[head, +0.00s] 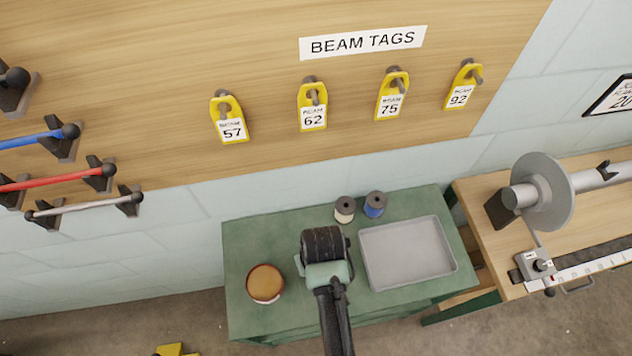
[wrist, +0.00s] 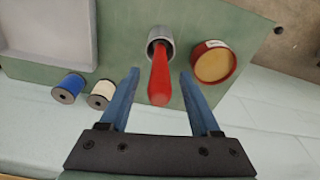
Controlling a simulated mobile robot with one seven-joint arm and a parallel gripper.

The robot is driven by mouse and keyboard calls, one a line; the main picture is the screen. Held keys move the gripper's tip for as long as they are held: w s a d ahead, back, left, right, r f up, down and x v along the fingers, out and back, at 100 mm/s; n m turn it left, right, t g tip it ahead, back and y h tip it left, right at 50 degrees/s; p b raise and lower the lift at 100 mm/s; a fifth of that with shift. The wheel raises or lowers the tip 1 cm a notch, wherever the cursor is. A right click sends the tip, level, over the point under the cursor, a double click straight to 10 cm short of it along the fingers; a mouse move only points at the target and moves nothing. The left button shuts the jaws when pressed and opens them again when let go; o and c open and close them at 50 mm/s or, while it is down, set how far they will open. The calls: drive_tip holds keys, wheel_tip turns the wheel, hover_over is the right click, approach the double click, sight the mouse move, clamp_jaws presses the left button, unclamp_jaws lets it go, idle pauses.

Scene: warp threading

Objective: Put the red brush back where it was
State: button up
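The red brush (wrist: 159,82) stands in a small grey metal cup (wrist: 161,33) on the green cabinet top (head: 245,240). Only its red handle shows, pointing up toward the wrist camera. My gripper (wrist: 160,74) is open, with one blue finger on each side of the handle in the picture. I see no finger touching the handle, and I cannot tell how far the handle reaches between them. In the head view my arm hides the cup and brush, and the fingers do not show.
A round tan-topped red tin (wrist: 213,63) stands beside the cup; it also shows in the head view (head: 265,283). A grey tray (head: 408,252), a white spool (head: 344,210) and a blue spool (head: 375,205) share the cabinet top. Several yellow tags (head: 229,118) hang on the board.

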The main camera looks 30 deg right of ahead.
wheel_tip(320, 180, up, 12)
drive_tip(key=s, duration=0.1)
drive_tip(key=w+r+t+h, duration=0.2)
drive_tip(key=w+r+t, duration=0.6)
drive_tip(key=w+r, duration=0.7)
drive_tip(key=w+a+r+t, duration=0.2)
drive_tip(key=r+t, duration=0.1)
drive_tip(key=r, duration=0.6)
drive_tip(key=w+a+r+t, duration=0.2)
drive_tip(key=r+t, duration=0.1)
drive_tip(key=r, duration=0.6)
drive_tip(key=s+a+r+t, duration=0.2)
drive_tip(key=s+r+t, duration=0.2)
drive_tip(key=r, duration=0.6)
drive_tip(key=s+a+r+n+t+y, duration=0.1)
drive_tip(key=s+r+t, duration=0.3)
drive_tip(key=r, duration=0.6)
drive_tip(key=s+a+r+t, duration=0.3)
drive_tip(key=s+r+t, duration=0.1)
drive_tip(key=r, duration=0.6)
drive_tip(key=shift+s+a+y+b, duration=0.15)
drive_tip(key=shift+a+y+b, duration=0.15)
drive_tip(key=shift+a+y, duration=0.1)
